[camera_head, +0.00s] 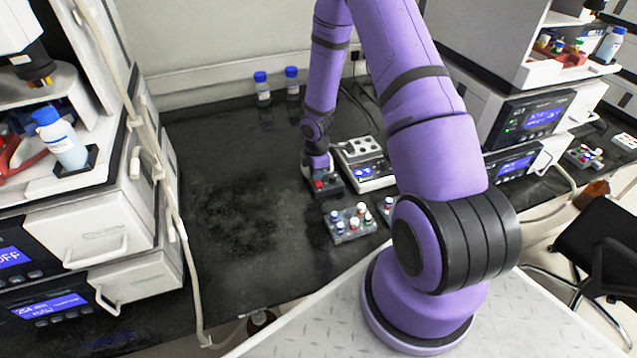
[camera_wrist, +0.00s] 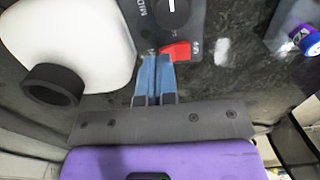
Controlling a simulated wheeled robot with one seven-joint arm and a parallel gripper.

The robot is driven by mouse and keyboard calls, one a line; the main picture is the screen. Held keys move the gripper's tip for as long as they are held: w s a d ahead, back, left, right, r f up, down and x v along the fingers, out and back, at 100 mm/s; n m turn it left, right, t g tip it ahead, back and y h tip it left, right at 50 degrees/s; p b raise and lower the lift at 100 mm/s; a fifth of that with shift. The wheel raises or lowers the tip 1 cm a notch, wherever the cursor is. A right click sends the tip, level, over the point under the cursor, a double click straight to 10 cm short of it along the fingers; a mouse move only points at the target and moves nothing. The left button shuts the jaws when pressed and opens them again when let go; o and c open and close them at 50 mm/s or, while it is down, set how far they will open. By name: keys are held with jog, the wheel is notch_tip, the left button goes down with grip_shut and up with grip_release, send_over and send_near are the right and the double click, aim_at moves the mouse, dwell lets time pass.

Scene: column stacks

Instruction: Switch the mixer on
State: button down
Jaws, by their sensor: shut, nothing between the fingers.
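The mixer (camera_head: 332,187) is a small dark box on the black bench, partly hidden by my arm in the head view. In the wrist view its dark panel (camera_wrist: 190,25) shows a round black knob and a red rocker switch (camera_wrist: 176,51). My gripper (camera_wrist: 156,60) is shut and empty, its blue fingertips together at the lower left edge of the red switch. I cannot tell whether they touch it. In the head view my gripper (camera_head: 318,170) is low over the mixer, its fingertips hard to make out.
A white-topped device (camera_head: 365,163) stands right behind the mixer. A rack of small vials (camera_head: 349,224) sits in front. Two blue-capped bottles (camera_head: 262,88) stand at the back wall. The bench left of the mixer is clear. A white rounded thing (camera_wrist: 70,40) lies left in the wrist view.

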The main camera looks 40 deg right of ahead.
jog(key=shift+f, duration=0.4)
jog(key=shift+r, duration=2.55)
